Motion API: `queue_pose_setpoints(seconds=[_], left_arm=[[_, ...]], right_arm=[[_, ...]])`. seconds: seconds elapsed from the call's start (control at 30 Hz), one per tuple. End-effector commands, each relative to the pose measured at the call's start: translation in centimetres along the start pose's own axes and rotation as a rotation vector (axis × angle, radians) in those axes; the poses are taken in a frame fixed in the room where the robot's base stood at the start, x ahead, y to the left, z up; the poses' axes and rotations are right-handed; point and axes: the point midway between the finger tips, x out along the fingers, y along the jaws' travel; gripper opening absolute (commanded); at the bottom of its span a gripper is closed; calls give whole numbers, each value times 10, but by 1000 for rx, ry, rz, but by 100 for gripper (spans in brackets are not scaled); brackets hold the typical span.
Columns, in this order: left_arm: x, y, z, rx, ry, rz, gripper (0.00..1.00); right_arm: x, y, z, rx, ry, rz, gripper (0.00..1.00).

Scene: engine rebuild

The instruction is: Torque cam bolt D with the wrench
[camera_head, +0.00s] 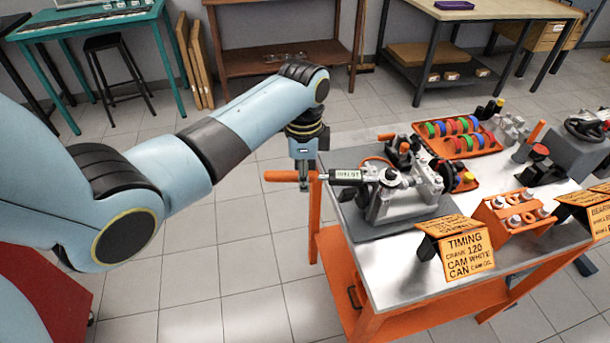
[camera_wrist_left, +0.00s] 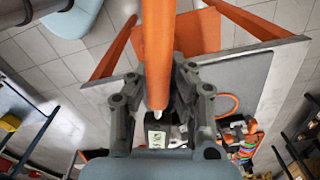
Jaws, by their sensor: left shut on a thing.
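The torque wrench has an orange handle (camera_head: 281,176) and a dark body with a small lit display (camera_head: 345,174). It lies roughly level, its head end over the grey engine block (camera_head: 405,197) on the bench. My left gripper (camera_head: 304,184) is shut on the wrench near the handle, just off the bench's left edge. In the left wrist view the orange handle (camera_wrist_left: 157,50) runs between the two dark fingers (camera_wrist_left: 158,110). Cam bolt D is too small to tell apart, and whether the wrench head sits on it is unclear. My right gripper is out of view.
An orange tray (camera_head: 440,143) with coloured rings stands behind the block. An orange holder (camera_head: 515,214) with metal parts and a timing sign (camera_head: 466,254) stand to the right and front. A vise-like fixture (camera_head: 580,140) is at far right.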

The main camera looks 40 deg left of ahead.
Motion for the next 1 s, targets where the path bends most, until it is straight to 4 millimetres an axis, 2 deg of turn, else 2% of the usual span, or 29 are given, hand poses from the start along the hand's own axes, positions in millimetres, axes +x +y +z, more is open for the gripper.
queue_pose_setpoints(seconds=[0.03, 0.4, 1.0], left_arm=[[-10, -13, -2, 2, 5, -35, 0], [-11, -18, -1, 27, 5, -36, 0], [-6, -13, -1, 35, 3, -18, 0]], right_arm=[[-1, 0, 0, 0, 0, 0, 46], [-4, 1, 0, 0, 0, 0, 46], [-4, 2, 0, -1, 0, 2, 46]])
